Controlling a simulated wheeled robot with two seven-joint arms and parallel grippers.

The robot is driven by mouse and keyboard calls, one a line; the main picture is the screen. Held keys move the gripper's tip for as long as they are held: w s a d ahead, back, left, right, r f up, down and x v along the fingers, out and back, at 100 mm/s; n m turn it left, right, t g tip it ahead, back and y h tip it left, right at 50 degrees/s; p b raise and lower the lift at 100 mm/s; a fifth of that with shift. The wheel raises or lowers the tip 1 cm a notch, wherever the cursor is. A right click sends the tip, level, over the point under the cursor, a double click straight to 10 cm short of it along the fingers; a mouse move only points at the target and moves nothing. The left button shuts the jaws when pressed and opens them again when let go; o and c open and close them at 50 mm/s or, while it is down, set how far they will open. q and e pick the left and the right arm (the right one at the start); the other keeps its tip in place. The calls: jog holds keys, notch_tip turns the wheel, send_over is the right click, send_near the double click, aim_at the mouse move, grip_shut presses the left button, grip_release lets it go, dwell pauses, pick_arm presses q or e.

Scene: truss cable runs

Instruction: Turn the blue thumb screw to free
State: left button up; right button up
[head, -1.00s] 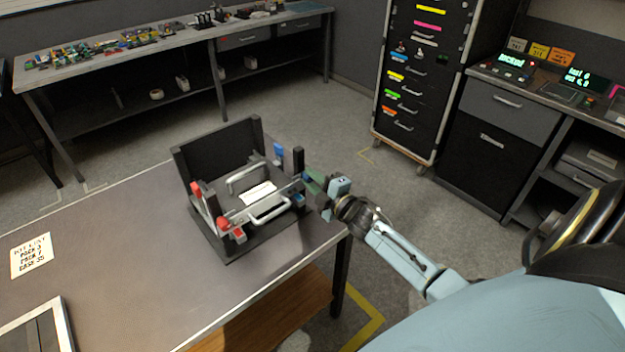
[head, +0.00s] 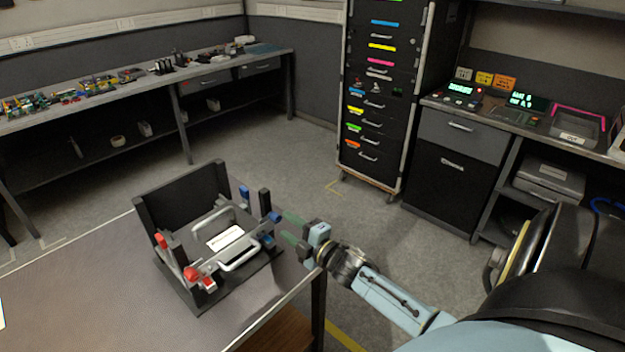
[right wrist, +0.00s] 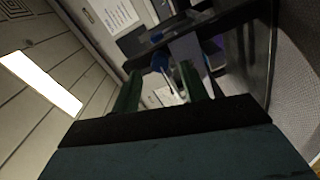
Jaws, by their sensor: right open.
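A black fixture (head: 178,285) stands on the table and holds a unit with two silver handles (head: 240,253). On its right side is a blue thumb screw (head: 275,216) by a short black post, with a blue block (head: 268,240) below. Another blue part (head: 244,192) is at the back right. Red knobs (head: 191,273) are on the left side. My right gripper (head: 287,226) is open and empty just right of the fixture, its green fingers pointing at it. In the right wrist view, a blue knob (right wrist: 160,61) shows between the fingers, apart from them. My left gripper is not seen.
A drawer cabinet (head: 375,110) stands behind, a counter (head: 540,120) is at the right, and a long bench (head: 130,95) is at the back left.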

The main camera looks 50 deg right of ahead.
jog(key=s, duration=0.9)
jog(key=shift+s+d, duration=0.15)
jog(key=shift+s, duration=0.15)
jog(key=s+a+f+m+g+h, duration=0.1)
jog(key=s+a+f+m+g, duration=0.2)
jog(key=f, duration=0.7)
jog(key=s+a+f+m+g+b, duration=0.1)
jog(key=s+f+m+g, duration=0.15)
jog(key=s+f, duration=0.45)
jog(key=s+a+f+m+g+h, duration=0.1)
jog(key=s+a+f+m+g, duration=0.15)
jog(key=f, duration=0.95)
jog(key=s+a+f+m+g, duration=0.1)
jog(key=s+a+f+g, duration=0.2)
jog(key=s, duration=0.5)
jog(key=s+a+f+m+g+y, duration=0.1)
jog(key=s+a+f+m+g, duration=0.1)
jog(key=s+f, duration=0.4)
jog(key=s+a+f+m+g+b, duration=0.1)
jog(key=s+a+f+g, duration=0.3)
jog(key=s, duration=0.5)
jog(key=shift+s+f+m, duration=0.35)
jog(key=shift+f+m, duration=0.25)
